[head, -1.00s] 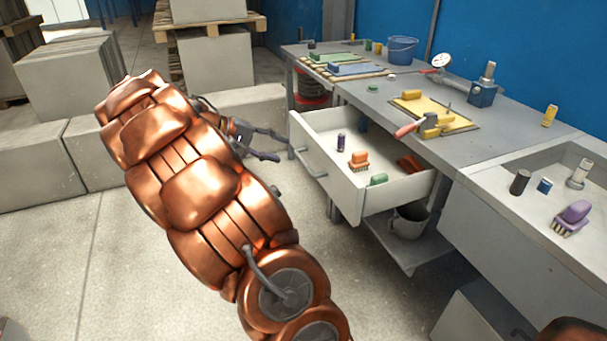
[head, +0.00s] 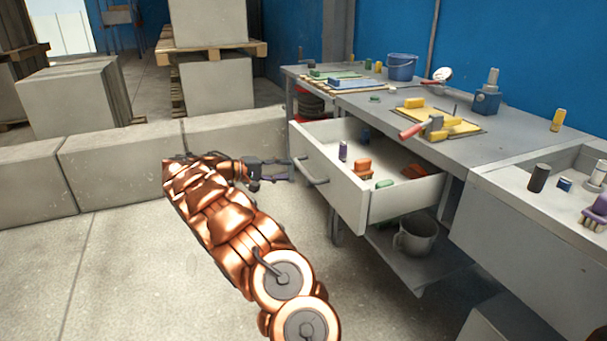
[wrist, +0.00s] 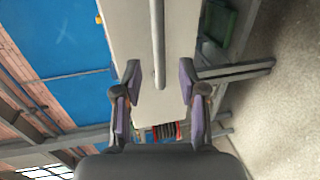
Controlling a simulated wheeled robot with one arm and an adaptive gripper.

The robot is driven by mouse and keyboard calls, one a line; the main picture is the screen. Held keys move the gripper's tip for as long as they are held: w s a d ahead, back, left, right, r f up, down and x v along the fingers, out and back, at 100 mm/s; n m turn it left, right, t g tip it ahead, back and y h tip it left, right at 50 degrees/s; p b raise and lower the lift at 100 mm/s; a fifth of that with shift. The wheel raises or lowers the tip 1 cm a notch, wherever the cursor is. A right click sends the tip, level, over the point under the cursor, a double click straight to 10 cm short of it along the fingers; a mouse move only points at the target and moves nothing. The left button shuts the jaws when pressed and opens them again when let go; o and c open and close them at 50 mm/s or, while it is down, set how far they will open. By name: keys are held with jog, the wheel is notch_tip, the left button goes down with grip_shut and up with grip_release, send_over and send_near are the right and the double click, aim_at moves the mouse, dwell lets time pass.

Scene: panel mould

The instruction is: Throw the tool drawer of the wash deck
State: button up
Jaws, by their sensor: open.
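The tool drawer (head: 337,193) of the wash deck stands pulled out from under the grey deck top (head: 400,115). It holds a purple item (head: 343,151), an orange brush (head: 363,168) and a green piece (head: 384,184). Its grey bar handle (head: 311,171) is on the front panel. My gripper (head: 285,170) is open just left of the handle. In the wrist view the open purple-padded fingers (wrist: 158,95) lie either side of the bar handle (wrist: 158,45), and its end reaches toward the gap. I cannot tell whether they touch it.
A basin (head: 560,175) adjoins on the right. A grey mug (head: 414,235) stands on the shelf below the drawer. Concrete blocks (head: 120,165) line the back left. The floor (head: 130,270) in front is clear.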

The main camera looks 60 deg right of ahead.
aim_at(303, 167)
jog(key=b+x, duration=0.1)
jog(key=x, duration=0.6)
jog(key=shift+s+d, duration=0.1)
jog(key=shift+d, duration=0.05)
jog(key=shift+c, duration=0.3)
grip_shut()
